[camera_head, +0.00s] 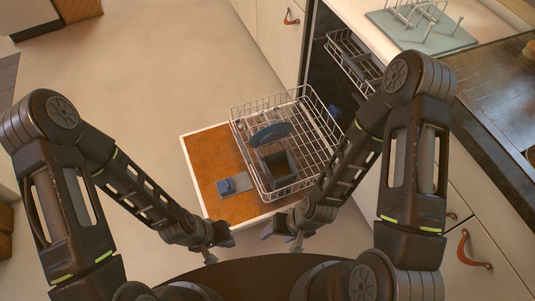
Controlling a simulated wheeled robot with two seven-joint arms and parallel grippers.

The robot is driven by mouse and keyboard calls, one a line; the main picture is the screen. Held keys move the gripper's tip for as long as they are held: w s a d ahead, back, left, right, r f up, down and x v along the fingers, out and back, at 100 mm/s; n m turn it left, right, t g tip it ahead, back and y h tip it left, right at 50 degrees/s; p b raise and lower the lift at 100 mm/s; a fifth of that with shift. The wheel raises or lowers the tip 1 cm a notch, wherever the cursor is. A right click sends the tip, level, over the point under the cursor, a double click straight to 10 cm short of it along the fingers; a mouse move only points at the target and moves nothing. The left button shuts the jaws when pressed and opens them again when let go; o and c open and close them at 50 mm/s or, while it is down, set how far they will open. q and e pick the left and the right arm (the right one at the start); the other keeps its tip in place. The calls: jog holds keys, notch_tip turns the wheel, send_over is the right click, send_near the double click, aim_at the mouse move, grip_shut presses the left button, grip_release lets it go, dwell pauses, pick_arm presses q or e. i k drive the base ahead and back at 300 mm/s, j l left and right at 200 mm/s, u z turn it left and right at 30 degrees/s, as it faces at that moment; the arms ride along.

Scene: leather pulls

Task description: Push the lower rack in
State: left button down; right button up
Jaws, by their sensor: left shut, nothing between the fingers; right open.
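The lower rack (318,141) is a white wire basket. It is pulled out over the open dishwasher door (207,161), which has an orange-brown inner face and a white edge. In the rack are a blue plate (270,134) and a dark square container (280,168). My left gripper (222,244) is shut and empty, near the door's front edge. My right gripper (279,230) is open, just in front of the door's near corner, apart from the rack. My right forearm hides part of the rack's right side.
The upper rack (350,58) shows inside the dishwasher opening. A drying rack on a green mat (422,32) stands on the counter above. White cabinets with leather pulls (291,17) flank the dishwasher. The floor (150,75) to the left is clear.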

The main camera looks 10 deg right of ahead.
aim_at(239, 140)
jog(key=i+l, duration=0.45)
jog(key=l, duration=0.2)
jog(key=u, duration=1.75)
